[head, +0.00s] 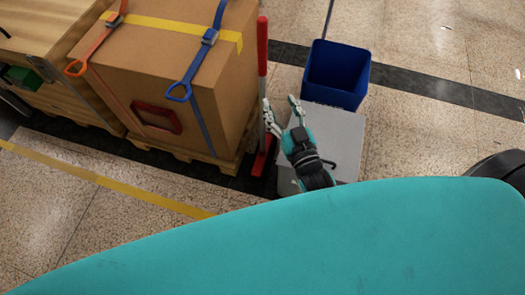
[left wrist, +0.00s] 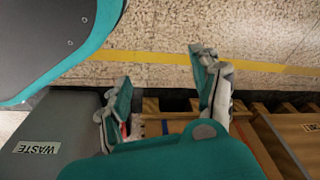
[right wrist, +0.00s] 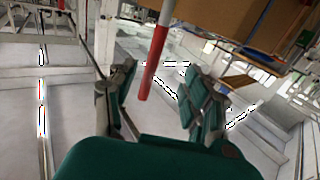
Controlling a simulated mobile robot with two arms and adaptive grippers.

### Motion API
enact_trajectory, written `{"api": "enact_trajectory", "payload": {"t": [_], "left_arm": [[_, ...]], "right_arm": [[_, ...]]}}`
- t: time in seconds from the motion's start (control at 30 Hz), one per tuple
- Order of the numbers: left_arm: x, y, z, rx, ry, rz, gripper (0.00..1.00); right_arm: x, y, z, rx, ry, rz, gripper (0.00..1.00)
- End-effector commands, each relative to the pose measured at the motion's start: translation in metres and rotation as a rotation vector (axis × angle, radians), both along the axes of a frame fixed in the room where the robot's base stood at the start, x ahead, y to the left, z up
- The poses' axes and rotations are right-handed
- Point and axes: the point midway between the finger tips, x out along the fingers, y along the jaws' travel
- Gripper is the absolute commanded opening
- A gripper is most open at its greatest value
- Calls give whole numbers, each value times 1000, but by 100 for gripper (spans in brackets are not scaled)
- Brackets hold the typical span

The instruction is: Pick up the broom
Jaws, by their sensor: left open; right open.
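The broom (head: 262,50) stands nearly upright beside the large cardboard box, with a red grip on top, a pale pole and a red head (head: 262,158) at the floor. My right gripper (head: 279,102) is open and empty; its left finger is by the pale pole in the head view, partly in front of it. In the right wrist view the red grip (right wrist: 156,60) shows between the two open fingers (right wrist: 160,82); whether they touch it I cannot tell.
The strapped cardboard box (head: 170,65) on a pallet stands just left of the broom. A blue bin (head: 337,78) and a grey box-like unit (head: 345,130) stand to the right. In the left wrist view a grey bin marked WASTE (left wrist: 40,130) is close to my left gripper.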

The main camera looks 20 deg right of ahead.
Motion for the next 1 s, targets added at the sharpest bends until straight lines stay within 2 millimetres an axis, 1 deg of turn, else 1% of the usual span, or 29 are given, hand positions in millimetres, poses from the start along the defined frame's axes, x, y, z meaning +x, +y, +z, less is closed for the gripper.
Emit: {"api": "enact_trajectory", "payload": {"t": [0.03, 0.2, 0.3, 0.4, 0.5, 0.67, 0.9, 1.0], "left_arm": [[1, 0, 2, 0, -2, 0, 65], [7, -1, 12, -1, -9, 2, 65], [10, -1, 18, -1, -13, 2, 65], [13, -2, 24, -2, -16, 3, 65], [15, -2, 28, -2, -18, 3, 65], [16, -2, 31, -1, -19, 4, 65], [22, -3, 48, -3, -30, 5, 65], [23, -3, 53, -3, -32, 6, 65]], "right_arm": [[13, 0, 1, -1, -6, 1, 50], [51, 1, 1, 0, -5, 1, 50], [72, 2, 0, 0, -3, 1, 50], [87, 2, -1, 0, 0, 1, 50], [97, 3, 0, 0, 0, 1, 50], [106, 2, 0, 0, 1, 1, 50], [141, -1, 1, 0, 0, 1, 50], [150, -1, 1, 1, 1, 1, 50]]}}
